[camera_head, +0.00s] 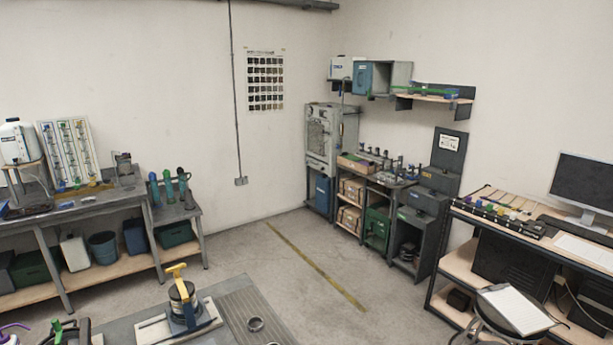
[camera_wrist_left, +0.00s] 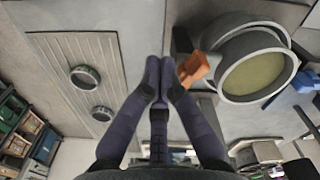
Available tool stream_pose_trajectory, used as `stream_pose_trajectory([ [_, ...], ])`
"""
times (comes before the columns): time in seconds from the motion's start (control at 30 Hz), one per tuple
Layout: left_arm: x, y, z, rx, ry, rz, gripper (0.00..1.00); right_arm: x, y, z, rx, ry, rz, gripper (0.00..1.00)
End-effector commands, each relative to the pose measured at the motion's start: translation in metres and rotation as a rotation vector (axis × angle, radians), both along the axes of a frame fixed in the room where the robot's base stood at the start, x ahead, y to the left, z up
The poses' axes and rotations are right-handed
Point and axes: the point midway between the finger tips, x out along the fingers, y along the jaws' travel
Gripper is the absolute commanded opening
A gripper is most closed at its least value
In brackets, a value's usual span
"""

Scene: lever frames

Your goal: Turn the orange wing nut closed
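In the left wrist view, the orange wing nut (camera_wrist_left: 194,69) stands on the side of a round grey clamp-like body (camera_wrist_left: 222,58) with an olive round face. My left gripper (camera_wrist_left: 160,68) has its two dark fingers drawn together at the tips, with nothing visible between them. Its right fingertip is just left of the wing nut; I cannot tell whether they touch. In the head view I cannot pick out the wing nut or either gripper. My right gripper is in neither view.
Dark and green fixtures crowd the bench's left.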

Motion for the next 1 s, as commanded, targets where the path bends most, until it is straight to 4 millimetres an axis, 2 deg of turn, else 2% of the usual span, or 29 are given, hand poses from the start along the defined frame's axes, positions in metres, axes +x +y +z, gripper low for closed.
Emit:
stream_pose_trajectory([
  [1.0,0.0000,0.0069,-0.0001,0.000,0.000,0.000,0.00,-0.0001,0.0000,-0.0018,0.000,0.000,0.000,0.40],
])
